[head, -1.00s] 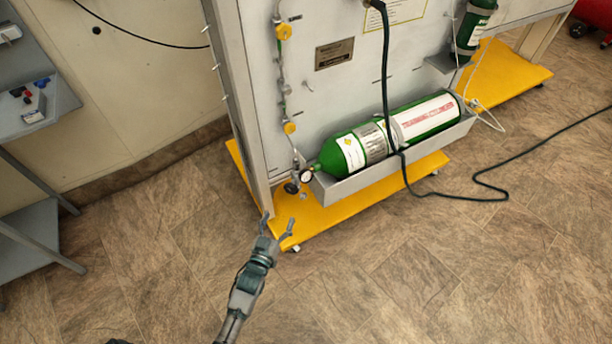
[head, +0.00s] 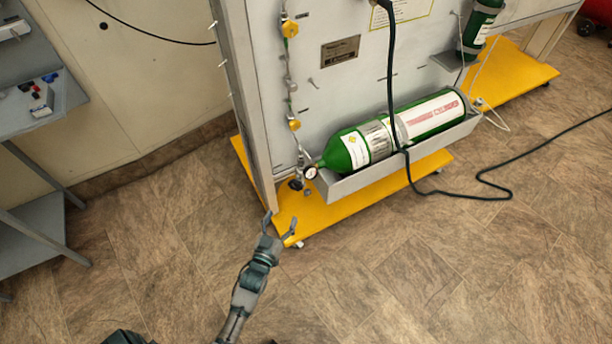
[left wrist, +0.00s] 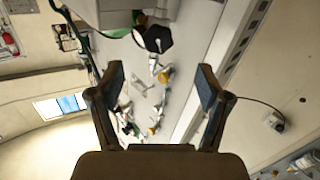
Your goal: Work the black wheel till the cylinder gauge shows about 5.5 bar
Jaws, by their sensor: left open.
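The green cylinder (head: 395,132) lies in a grey tray (head: 345,186) on the panel's front. A small round cylinder gauge (head: 311,172) with a white face is at its left end; its reading is too small to tell. The black wheel (head: 295,184) sits low beside the gauge, near the panel's left post. In the left wrist view the black wheel (left wrist: 158,39) shows beyond the fingertips, roughly between them. My left gripper (head: 281,219) is open and empty, in front of and below the wheel, apart from it. My right gripper is not in view.
The panel's yellow base (head: 330,213) extends under the tray. Yellow valve knobs (head: 290,29) run up a line on the panel. A black hose (head: 391,70) hangs over the cylinder to the floor. A grey shelf (head: 35,110) stands at the left. The floor between is clear.

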